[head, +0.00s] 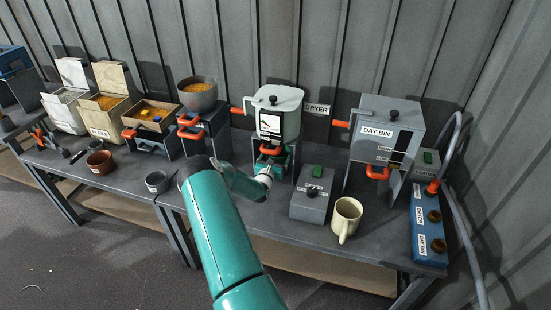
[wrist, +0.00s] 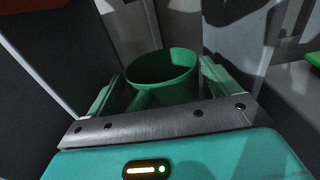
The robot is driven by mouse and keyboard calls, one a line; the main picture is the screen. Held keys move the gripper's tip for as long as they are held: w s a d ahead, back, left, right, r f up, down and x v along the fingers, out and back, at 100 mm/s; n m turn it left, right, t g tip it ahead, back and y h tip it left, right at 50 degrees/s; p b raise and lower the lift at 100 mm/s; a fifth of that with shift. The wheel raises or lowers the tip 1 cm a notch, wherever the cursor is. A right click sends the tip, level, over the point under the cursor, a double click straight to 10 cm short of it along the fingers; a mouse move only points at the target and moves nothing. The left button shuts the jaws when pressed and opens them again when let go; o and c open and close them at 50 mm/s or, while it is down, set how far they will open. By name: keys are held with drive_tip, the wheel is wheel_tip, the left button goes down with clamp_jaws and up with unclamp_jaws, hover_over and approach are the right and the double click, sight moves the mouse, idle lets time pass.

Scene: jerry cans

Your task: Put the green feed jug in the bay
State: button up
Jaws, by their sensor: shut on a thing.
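The green feed jug (wrist: 165,72) shows in the wrist view as an open-topped green cup between the two fingers of my gripper (wrist: 160,92). My gripper is shut on it. In the head view my gripper (head: 272,165) is under the pale dryer (head: 276,110), just below its orange handle. The jug is mostly hidden there by the gripper and the handle. Grey walls stand close on both sides of the jug in the wrist view. I cannot tell whether the jug rests on the floor of the bay under the dryer.
The grey day bin (head: 385,128) stands to the right on its stand. A bowl stand (head: 205,120) is left of the dryer. A small grey pot (head: 158,182) sits near the front edge.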

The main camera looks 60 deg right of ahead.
drive_tip(key=o, duration=1.3)
drive_tip(key=shift+f, duration=0.1)
drive_tip(key=shift+c, duration=0.2)
drive_tip(key=s+a, duration=0.1)
drive_tip(key=a, duration=1.1)
drive_tip(key=shift+s, duration=0.35)
